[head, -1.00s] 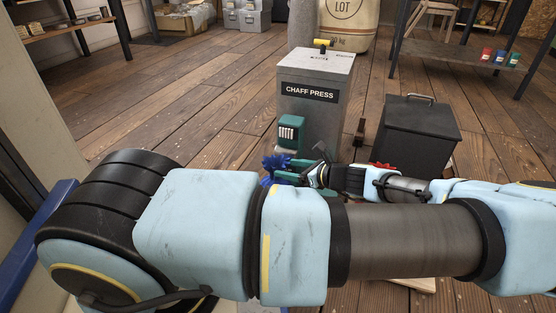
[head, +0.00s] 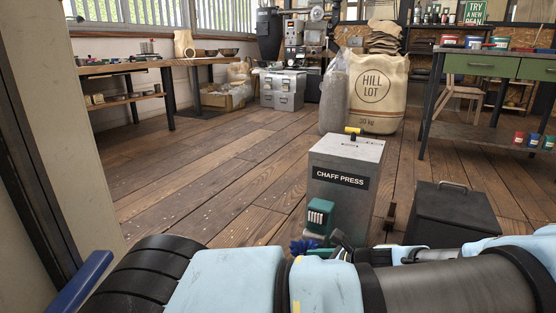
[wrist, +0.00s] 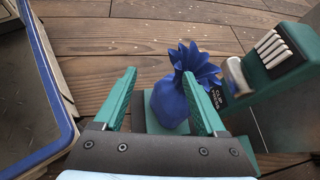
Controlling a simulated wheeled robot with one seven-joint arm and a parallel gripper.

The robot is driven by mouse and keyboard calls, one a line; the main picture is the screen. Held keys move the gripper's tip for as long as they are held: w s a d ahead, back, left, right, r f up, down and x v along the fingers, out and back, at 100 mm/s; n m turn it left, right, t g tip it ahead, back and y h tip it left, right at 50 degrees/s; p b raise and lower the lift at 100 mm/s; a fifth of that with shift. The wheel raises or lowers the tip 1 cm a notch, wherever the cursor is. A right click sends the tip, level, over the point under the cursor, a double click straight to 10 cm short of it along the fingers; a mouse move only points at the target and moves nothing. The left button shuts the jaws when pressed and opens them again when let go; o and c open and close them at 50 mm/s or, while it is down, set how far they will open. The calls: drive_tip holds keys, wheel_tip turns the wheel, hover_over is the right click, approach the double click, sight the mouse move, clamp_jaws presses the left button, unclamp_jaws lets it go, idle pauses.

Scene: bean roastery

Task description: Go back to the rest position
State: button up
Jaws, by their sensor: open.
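My gripper (wrist: 159,75) is open, its two teal fingers spread apart in the wrist view. A blue bag with a gathered, ruffled top (wrist: 170,103) stands upright on a teal base just ahead of and partly between the fingers. I cannot tell whether a finger touches it. In the head view the bag's blue ruffle (head: 303,246) shows at the foot of the grey chaff press (head: 346,205). There my own forearm hides most of the gripper and the bag.
A teal clip unit (wrist: 265,70) stands right of the bag. A blue-rimmed tray or bin (wrist: 30,110) lies on the left. A black lidded bin (head: 450,212) stands right of the press. Workbenches (head: 140,66) line the back left. Open plank floor lies between.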

drive_tip(key=s+a+r+n+g+h+p, duration=0.3)
drive_tip(key=s+a+r+n+g, duration=0.2)
drive_tip(key=a+n+g, duration=0.4)
drive_tip(key=s+a+r+n+t+h+p, duration=0.1)
drive_tip(key=a+r+n+h+p, duration=0.2)
drive_tip(key=r+n, duration=0.6)
drive_tip(key=a+r+n+t+h+p, duration=0.1)
drive_tip(key=a+r+n+t+h, duration=0.3)
drive_tip(key=r, duration=0.9)
wheel_tip(320, 180, up, 38)
drive_tip(key=n+g+p, duration=0.2)
drive_tip(key=p, duration=3.6)
drive_tip(key=shift+s+a+r+y, duration=0.15)
drive_tip(key=shift+a+r+y, duration=0.1)
drive_tip(key=shift+a+y, duration=0.15)
